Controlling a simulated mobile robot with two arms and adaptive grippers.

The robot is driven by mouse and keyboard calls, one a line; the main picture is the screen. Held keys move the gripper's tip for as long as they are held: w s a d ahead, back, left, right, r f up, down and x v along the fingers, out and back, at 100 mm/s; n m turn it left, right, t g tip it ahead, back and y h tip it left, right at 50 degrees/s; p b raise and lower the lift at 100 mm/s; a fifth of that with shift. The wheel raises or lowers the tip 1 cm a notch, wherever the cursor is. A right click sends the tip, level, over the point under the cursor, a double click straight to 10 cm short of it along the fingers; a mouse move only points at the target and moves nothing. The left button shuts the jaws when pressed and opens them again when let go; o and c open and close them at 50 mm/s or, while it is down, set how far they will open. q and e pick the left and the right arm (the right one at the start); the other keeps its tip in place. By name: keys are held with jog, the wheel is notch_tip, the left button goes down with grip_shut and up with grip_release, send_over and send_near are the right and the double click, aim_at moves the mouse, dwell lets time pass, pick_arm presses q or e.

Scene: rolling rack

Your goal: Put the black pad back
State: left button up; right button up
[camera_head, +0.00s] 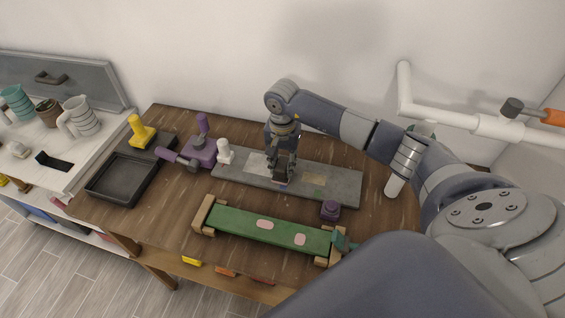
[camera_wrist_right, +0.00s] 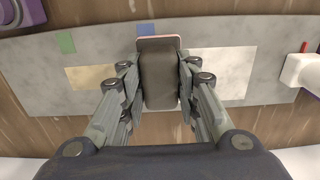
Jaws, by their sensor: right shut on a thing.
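The black pad (camera_wrist_right: 159,75) is upright in the right wrist view, a dark rounded block with a thin pinkish edge at its far end. My right gripper (camera_wrist_right: 158,88) is shut on it, with fingers along both sides. In the head view the right gripper (camera_head: 284,178) points down over the middle of the long grey board (camera_head: 232,172). The board has a pale patch (camera_wrist_right: 221,73), a beige patch (camera_wrist_right: 91,78), a blue mark (camera_wrist_right: 146,29) and a green mark (camera_wrist_right: 66,43). I cannot tell whether the pad touches the board. My left gripper is not in view.
A green board (camera_head: 245,228) with pink pads lies in front. A black tray (camera_head: 122,181), yellow-handled tool (camera_head: 141,131), purple tool (camera_head: 200,150) and white knob (camera_head: 225,152) stand left. A purple knob (camera_head: 330,210) is right. A white pipe (camera_head: 470,120) crosses the wall.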

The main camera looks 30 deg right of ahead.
aim_at(282, 163)
jog(key=o, duration=0.9)
jog(key=shift+o, duration=0.2)
jog(key=shift+r+p, duration=0.2)
jog(key=shift+p, duration=0.15)
notch_tip(282, 163, up, 12)
jog(key=b, duration=0.5)
jog(key=shift+f, duration=0.1)
